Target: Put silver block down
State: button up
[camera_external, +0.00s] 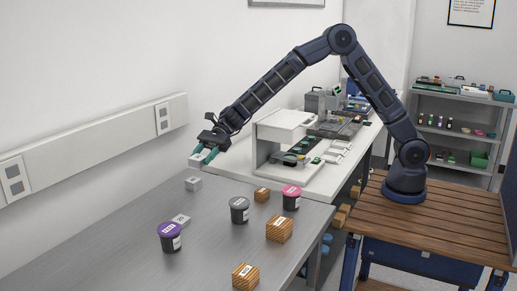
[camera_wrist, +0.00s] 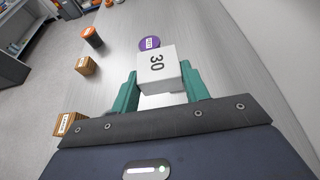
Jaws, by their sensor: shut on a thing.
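My gripper (camera_wrist: 160,85) is shut on a silver block (camera_wrist: 157,63) marked "30", held between its teal fingers. In the external view my gripper (camera_external: 203,155) is above the far left part of the grey table, and the held block is hard to make out there. Below it, a plain silver block (camera_external: 193,183) lies on the table. A second silver block (camera_external: 181,221) with a label lies nearer the camera, beside a purple-lidded jar (camera_external: 170,237). In the wrist view a purple lid (camera_wrist: 149,43) shows just beyond the held block.
A grey-lidded jar (camera_external: 239,210), a pink-lidded jar (camera_external: 291,197) and wooden blocks (camera_external: 279,229) stand on the table's right half. A white bench with an instrument (camera_external: 285,128) adjoins the far side. The table's left and near left areas (camera_external: 90,262) are clear.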

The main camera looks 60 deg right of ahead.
aim_at(206, 204)
jog(key=f, duration=0.6)
jog(key=w+d+f, duration=0.1)
jog(key=f, duration=0.5)
jog(key=d+f, duration=0.1)
jog(key=f, duration=0.5)
jog(key=shift+w+f, duration=0.1)
jog(key=shift+w, duration=0.15)
jog(key=shift+f, duration=0.15)
jog(key=o, duration=1.1)
